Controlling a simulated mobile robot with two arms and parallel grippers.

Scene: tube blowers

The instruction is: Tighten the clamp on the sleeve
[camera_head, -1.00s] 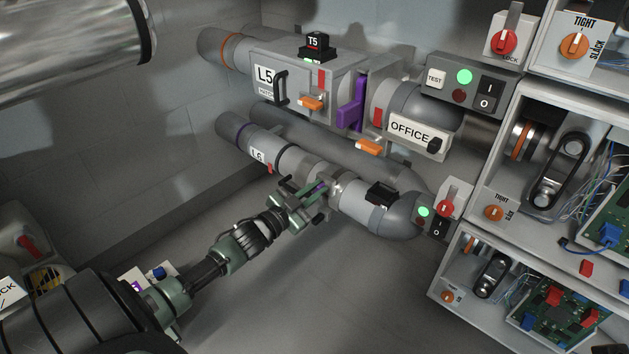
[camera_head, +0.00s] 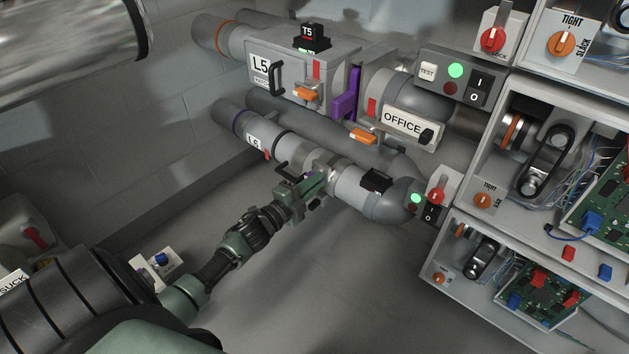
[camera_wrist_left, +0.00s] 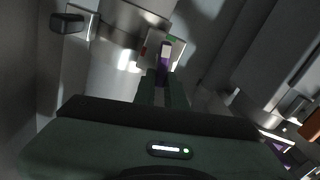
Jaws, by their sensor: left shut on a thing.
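The lower L6 tube (camera_head: 286,146) runs from the wall to a grey elbow, with a metal sleeve and clamp (camera_head: 326,168) around its middle. My left gripper (camera_head: 309,183) is at the near side of this clamp. Its fingers are shut on a small purple lever with a pale tip, which shows between the fingertips in the left wrist view (camera_wrist_left: 164,66). In the head view the gripper mostly hides this lever. A black handle (camera_head: 284,170) stands out from the tube just left of the gripper. My right gripper is not in view.
Above is the L5 box (camera_head: 285,75) with an orange lever and a large purple lever (camera_head: 347,95). An OFFICE plate (camera_head: 403,122) and switch panels are to the right. Open cabinets (camera_head: 480,205) with TIGHT/SLACK knobs fill the right side. The floor below is clear.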

